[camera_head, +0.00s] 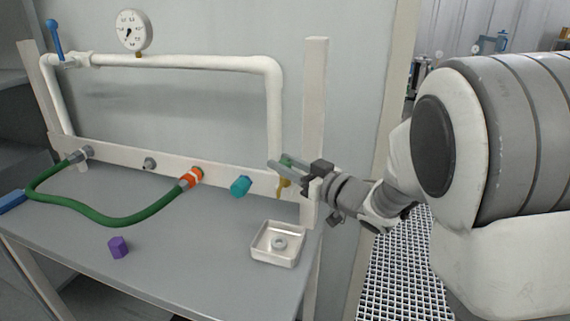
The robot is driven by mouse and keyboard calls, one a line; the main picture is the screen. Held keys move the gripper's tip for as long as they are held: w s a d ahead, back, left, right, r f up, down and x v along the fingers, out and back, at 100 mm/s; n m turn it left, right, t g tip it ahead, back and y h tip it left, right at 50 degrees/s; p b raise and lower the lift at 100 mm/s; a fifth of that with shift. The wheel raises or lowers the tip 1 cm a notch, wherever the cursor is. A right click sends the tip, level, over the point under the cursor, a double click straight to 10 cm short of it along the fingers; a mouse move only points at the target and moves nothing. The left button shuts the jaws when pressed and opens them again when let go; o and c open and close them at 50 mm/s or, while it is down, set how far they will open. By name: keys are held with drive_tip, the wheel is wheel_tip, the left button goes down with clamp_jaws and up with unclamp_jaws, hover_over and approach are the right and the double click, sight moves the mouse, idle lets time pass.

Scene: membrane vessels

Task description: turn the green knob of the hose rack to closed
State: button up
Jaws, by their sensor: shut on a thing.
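The hose rack has a white pipe loop (180,62) above a pale rail (120,153). A small patch of the green knob (288,161) shows between the fingers of my gripper (276,166), at the right end of the rail. My gripper is shut on it, and the fingers hide most of it. The knob's turned position cannot be read. A yellow fitting (282,187) hangs just below the fingers.
A green hose (110,220) with an orange collar (191,178) loops over the grey table. A teal knob (241,186), a blue-handled valve (54,38), a gauge (133,31), a purple block (118,247) and a white tray (261,257) holding a ring are nearby.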

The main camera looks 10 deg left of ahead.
clamp_jaws()
